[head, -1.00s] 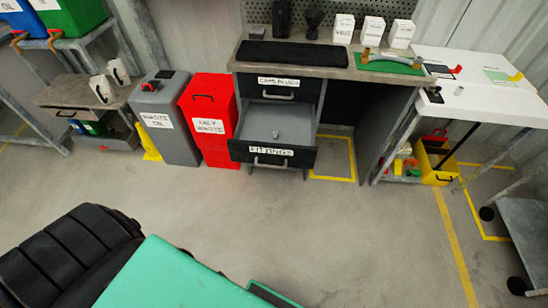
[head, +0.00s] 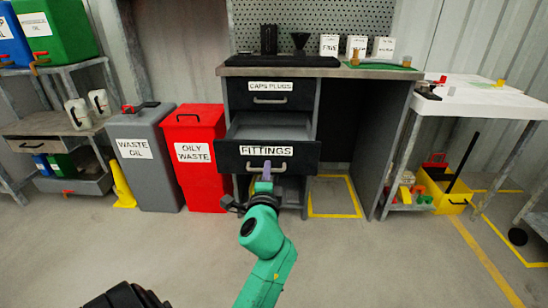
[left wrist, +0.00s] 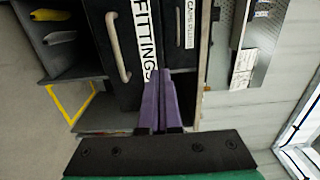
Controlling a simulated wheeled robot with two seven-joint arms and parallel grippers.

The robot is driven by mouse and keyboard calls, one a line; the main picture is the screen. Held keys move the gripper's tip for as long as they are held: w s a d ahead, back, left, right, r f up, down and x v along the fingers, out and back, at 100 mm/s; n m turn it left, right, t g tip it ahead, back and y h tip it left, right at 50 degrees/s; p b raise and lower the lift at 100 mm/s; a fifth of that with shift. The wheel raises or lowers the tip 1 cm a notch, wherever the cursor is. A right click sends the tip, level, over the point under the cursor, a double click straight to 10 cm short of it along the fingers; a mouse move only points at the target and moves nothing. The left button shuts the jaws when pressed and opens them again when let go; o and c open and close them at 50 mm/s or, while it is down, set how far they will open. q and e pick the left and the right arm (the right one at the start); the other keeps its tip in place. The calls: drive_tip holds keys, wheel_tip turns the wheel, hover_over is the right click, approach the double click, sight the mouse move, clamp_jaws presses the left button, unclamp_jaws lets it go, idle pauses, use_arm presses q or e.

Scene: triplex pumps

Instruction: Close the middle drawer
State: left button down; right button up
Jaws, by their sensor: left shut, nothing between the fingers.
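The middle drawer (head: 227,154), labelled FITTINGS, stands pulled out of the grey cabinet, its inside showing above the dark front. Its pale handle (head: 280,165) is below the label; the drawer front (left wrist: 98,22) and handle (left wrist: 118,48) also show in the left wrist view, turned sideways. The drawer above, labelled CAPS PLUGS (head: 270,86), is shut. My left gripper (head: 266,170) is shut and empty, its purple fingers pointing at the FITTINGS front near the handle. In the left wrist view the fingertips (left wrist: 157,78) are beside the label's end; I cannot tell whether they touch. My right gripper is not in view.
A red oily waste bin (head: 194,178) and a grey waste oil bin (head: 145,178) stand left of the cabinet. The worktop (head: 330,71) carries several items. Right of the drawers is open knee space with yellow floor marking (head: 334,213). The floor in front is clear.

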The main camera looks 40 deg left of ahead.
sight(270, 144)
use_arm(q)
drive_tip(key=b+x, duration=0.2)
drive_tip(key=x, duration=0.9)
drive_tip(key=shift+f, duration=0.1)
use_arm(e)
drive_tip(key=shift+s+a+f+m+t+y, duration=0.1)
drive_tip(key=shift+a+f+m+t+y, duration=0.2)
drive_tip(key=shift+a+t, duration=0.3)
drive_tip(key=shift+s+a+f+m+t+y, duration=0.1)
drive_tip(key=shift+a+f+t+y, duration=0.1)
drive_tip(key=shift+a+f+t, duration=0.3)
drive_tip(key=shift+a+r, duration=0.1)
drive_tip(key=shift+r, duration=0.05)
